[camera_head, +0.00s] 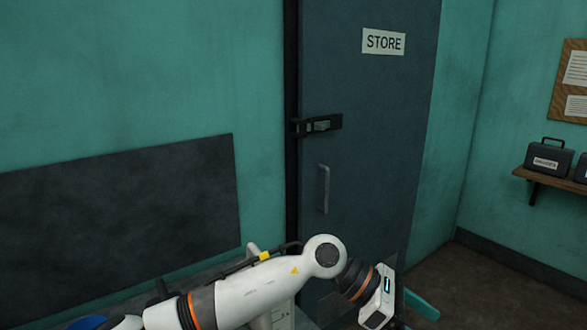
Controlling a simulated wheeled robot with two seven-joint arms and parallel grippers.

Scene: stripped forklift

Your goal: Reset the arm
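My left arm, white with orange rings, comes in from the lower left and bends at a round joint near the bottom middle. My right gripper is not in view.
A dark grey door (370,150) with a STORE sign (384,41), latch (318,125) and handle (323,189) stands behind the arm. A dark panel (120,210) is on the left wall. A shelf (550,183) holds a dark case (548,160). Brown floor (485,290) is clear at right.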

